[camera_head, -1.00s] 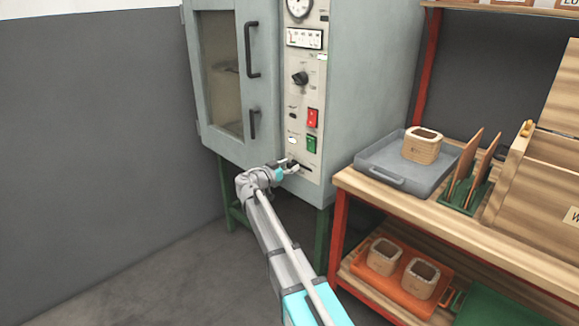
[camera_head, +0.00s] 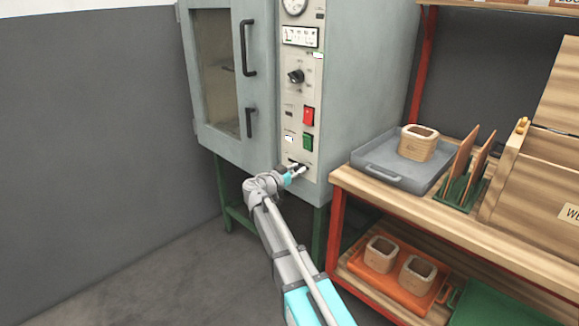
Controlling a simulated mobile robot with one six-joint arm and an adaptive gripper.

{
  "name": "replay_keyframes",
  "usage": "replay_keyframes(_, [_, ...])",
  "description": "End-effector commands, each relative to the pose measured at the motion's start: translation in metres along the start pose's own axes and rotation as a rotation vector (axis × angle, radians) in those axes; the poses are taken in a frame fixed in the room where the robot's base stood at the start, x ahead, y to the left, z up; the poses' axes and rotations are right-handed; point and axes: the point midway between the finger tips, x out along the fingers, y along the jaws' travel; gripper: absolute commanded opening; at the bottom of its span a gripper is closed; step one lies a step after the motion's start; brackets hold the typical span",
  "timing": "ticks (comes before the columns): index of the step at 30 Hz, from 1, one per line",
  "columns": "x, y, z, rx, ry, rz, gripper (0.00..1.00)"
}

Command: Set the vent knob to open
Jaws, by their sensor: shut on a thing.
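The oven-like cabinet (camera_head: 362,85) has a control panel (camera_head: 293,100) on its front. The vent knob is at the panel's bottom, by a dark slot, and is mostly hidden by my gripper (camera_head: 300,169). My gripper is at this spot and is shut on the vent knob. The knob's own shape and any open or closed marks are too small to read.
Above are a green button (camera_head: 307,142), a red switch (camera_head: 308,116) and a black rotary knob (camera_head: 296,76). The cabinet door (camera_head: 222,75) is shut, to the left. A wooden workbench (camera_head: 400,195) with a grey tray (camera_head: 371,174) stands close on the right.

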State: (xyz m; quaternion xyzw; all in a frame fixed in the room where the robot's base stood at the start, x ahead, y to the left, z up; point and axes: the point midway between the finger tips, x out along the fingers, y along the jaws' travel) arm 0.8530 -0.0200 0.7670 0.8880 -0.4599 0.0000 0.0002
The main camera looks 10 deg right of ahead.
Motion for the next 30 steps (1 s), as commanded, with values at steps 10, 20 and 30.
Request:
replay_keyframes(10, [0.0005,0.0127,0.0002,0.0,-0.001,0.006,0.0])
replay_keyframes(20, [0.0003,0.0124,0.0003,0.0,-0.001,0.005,0.7])
replay_keyframes(30, [-0.0005,0.0108,0.0,0.0,0.0,0.002,0.7])
